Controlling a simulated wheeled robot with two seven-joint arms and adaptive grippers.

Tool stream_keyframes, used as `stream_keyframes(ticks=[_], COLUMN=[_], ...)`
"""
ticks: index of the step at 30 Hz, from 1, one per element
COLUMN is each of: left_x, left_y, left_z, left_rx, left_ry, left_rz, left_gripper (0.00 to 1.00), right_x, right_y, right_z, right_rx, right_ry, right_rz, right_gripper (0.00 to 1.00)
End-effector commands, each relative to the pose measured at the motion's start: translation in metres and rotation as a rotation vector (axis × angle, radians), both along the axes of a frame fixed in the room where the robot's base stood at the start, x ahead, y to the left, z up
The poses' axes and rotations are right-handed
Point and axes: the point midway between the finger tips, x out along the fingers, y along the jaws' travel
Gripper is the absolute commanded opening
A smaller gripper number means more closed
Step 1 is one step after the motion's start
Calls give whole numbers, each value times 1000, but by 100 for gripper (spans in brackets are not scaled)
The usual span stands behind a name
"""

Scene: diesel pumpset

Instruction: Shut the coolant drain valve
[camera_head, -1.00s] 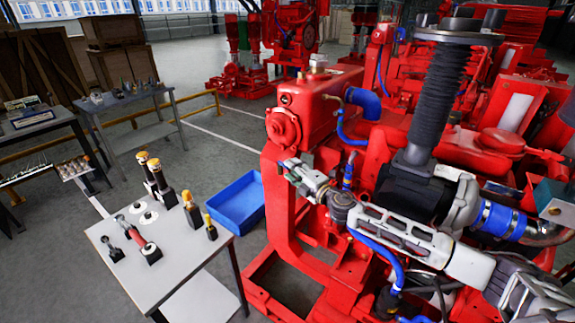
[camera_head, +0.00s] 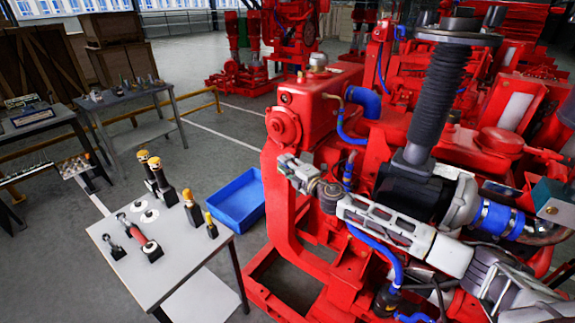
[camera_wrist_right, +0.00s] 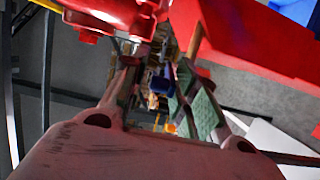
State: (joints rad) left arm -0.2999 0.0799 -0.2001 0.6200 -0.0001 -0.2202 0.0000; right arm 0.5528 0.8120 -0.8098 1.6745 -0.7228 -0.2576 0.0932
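My right arm reaches in from the lower right. Its gripper (camera_head: 284,163) is beside the front of the red radiator tank (camera_head: 318,108), below the round red flange. In the right wrist view its two fingers (camera_wrist_right: 163,92) stand apart with only blurred background visible between them. The right finger shows a greenish pad. A red fitting (camera_wrist_right: 145,25) is close above the left finger; I cannot tell whether they touch. I cannot pick out the coolant drain valve or its handle with certainty. My left gripper is in neither view.
The red engine with blue hoses (camera_head: 366,102) and a black ribbed pipe (camera_head: 436,105) crowds the right. A grey table (camera_head: 182,262) with several tools stands at lower left. A blue bin (camera_head: 238,203) is on the floor between table and engine.

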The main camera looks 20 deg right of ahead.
Motion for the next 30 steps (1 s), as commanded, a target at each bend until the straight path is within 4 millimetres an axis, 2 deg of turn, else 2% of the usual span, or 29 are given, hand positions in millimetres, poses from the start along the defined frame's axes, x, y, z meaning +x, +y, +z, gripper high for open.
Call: stream_keyframes(ticks=[1, 5, 6, 14, 30], left_x=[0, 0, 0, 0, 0], left_y=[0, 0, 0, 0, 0], left_z=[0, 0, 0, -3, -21], left_rx=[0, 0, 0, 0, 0], left_ry=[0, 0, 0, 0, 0], left_rz=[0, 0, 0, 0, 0], left_gripper=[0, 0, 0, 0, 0], right_x=[0, 0, 0, 1, 6], right_y=[0, 0, 0, -1, -8], right_z=[0, 1, 1, 2, 5], right_rx=[0, 0, 0, 0, 0], right_ry=[0, -1, -1, -3, -9], right_rz=[0, 0, 0, 17, 164], right_gripper=[18, 2, 0, 0, 0])
